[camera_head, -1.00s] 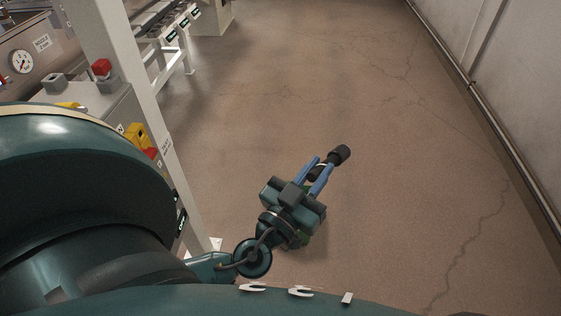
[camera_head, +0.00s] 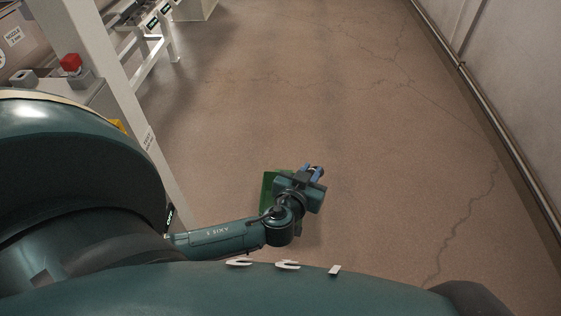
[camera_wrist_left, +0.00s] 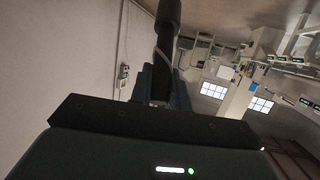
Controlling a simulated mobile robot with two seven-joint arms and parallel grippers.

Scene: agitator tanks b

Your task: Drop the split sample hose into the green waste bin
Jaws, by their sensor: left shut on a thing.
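My left gripper (camera_head: 316,172) is shut on the split sample hose. In the left wrist view the hose (camera_wrist_left: 167,28) is a dark, thick tube rising from between the blue fingers (camera_wrist_left: 160,88), with a pale thin line across it. In the head view the hose is hidden by the gripper. The green waste bin (camera_head: 267,190) stands on the floor, partly hidden behind and below my left wrist. Its left rim shows, but its inside is mostly covered. The gripper appears above and to the right of the bin's visible edge. My right gripper is not in view.
A white post (camera_head: 110,85) and a grey box with a red button (camera_head: 71,64) stand at the left. A white frame (camera_head: 150,48) is farther back. A wall with a pipe (camera_head: 475,85) runs along the right. The brown cracked floor (camera_head: 370,130) between is clear.

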